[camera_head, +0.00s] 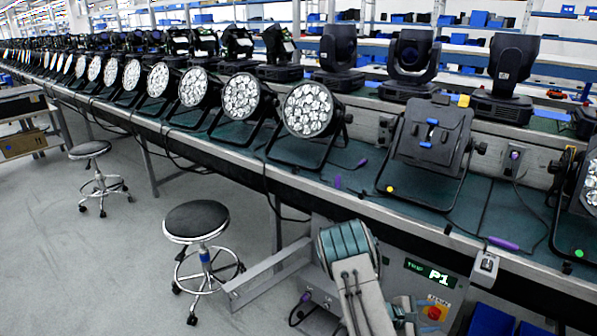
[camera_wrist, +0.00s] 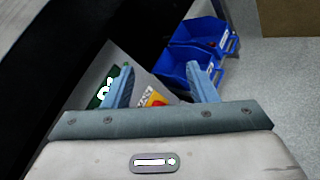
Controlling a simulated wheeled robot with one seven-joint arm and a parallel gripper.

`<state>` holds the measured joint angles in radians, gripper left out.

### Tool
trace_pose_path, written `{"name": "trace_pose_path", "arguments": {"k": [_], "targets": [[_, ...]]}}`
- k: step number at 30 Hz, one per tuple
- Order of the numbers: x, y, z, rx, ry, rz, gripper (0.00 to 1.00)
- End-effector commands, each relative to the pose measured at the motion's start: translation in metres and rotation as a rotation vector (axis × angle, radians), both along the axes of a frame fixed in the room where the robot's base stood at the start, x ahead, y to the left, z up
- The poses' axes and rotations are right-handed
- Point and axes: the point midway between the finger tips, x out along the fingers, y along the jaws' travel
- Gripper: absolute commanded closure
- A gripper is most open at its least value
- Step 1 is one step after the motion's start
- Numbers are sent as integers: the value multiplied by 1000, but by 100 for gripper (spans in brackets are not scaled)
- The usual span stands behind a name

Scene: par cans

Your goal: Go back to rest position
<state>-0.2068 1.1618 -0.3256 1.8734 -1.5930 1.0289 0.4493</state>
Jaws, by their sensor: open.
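My gripper (camera_wrist: 164,88) shows in the wrist view with its two blue-grey fingers apart and nothing between them. Behind the fingers are a grey panel with a yellow and red switch (camera_wrist: 155,98) and blue bins (camera_wrist: 190,45). In the head view my arm is low at the bottom centre, in front of the bench edge.
A long green-topped bench (camera_head: 365,178) holds a row of par cans (camera_head: 308,109) and a square black fixture (camera_head: 431,138). The control box (camera_head: 433,312) is close beside my arm. Two stools (camera_head: 196,221) stand on the grey floor at left, with open floor around them.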

Motion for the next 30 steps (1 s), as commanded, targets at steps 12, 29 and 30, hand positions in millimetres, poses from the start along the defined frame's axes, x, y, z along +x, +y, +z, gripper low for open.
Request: {"name": "trace_pose_path", "arguments": {"k": [12,29,30], "targets": [[-55,32,153,285,-245,-378,48],[-144,115,306,777,-517,-711,48],[-150,122,316,816,-535,-727,48]]}}
